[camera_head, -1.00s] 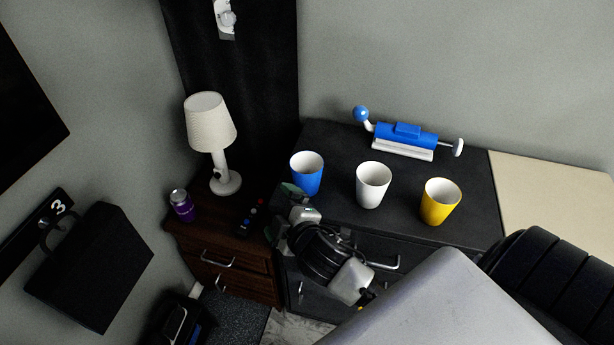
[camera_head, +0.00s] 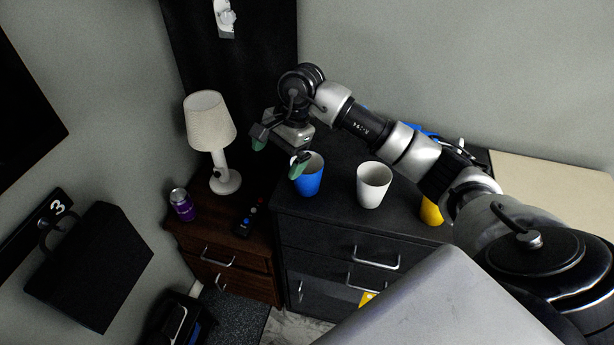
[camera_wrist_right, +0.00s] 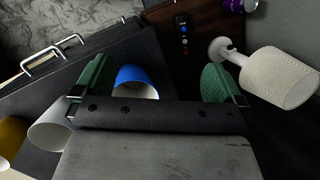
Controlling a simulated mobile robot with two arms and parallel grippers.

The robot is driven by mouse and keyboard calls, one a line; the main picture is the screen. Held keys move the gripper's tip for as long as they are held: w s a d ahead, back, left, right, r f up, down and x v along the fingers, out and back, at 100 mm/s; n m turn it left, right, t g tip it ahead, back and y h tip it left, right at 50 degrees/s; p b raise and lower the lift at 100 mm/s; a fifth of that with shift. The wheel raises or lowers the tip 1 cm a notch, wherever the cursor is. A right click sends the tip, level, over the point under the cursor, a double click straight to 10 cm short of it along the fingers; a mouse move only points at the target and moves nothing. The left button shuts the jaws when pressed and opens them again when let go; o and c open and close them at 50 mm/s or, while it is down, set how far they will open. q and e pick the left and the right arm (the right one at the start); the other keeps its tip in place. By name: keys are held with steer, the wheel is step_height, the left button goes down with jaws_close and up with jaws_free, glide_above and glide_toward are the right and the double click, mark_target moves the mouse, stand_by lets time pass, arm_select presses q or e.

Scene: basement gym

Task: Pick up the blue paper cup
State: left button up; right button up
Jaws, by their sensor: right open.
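The blue paper cup (camera_head: 309,178) stands upright on the black cabinet, at its left end. In the right wrist view the blue cup (camera_wrist_right: 133,76) shows between my two green fingers, nearer the left one. My right gripper (camera_head: 279,158) is open and empty, reaching in from above. In the head view one fingertip overlaps the cup's left rim and the other is out to the left; I cannot tell whether it touches. The left gripper is not in view.
A white cup (camera_head: 373,186) stands right of the blue one. A yellow cup (camera_head: 431,211) is partly behind my arm. A lamp (camera_head: 211,125), a purple can (camera_head: 182,204) and a remote (camera_head: 249,217) are on the brown cabinet to the left.

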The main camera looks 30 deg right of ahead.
steer(key=d+r+g+h, duration=0.1)
steer(key=d+r+h, duration=0.1)
steer(key=d+h, duration=0.35)
steer(key=y+p, duration=0.1)
steer(key=y, duration=0.1)
glide_toward(307, 169)
steer(key=s+a+f, duration=0.1)
steer(key=s, duration=0.1)
steer(key=f, duration=0.1)
steer(key=f+p, duration=0.1)
steer(key=f, duration=0.1)
steer(key=a+f+p, duration=0.1)
steer(key=f, duration=0.1)
steer(key=shift+s+f, duration=0.1)
steer(key=shift+s, duration=0.05)
steer(key=shift+d+f, duration=0.1)
steer(key=shift+f, duration=0.45)
steer(key=c, duration=0.8)
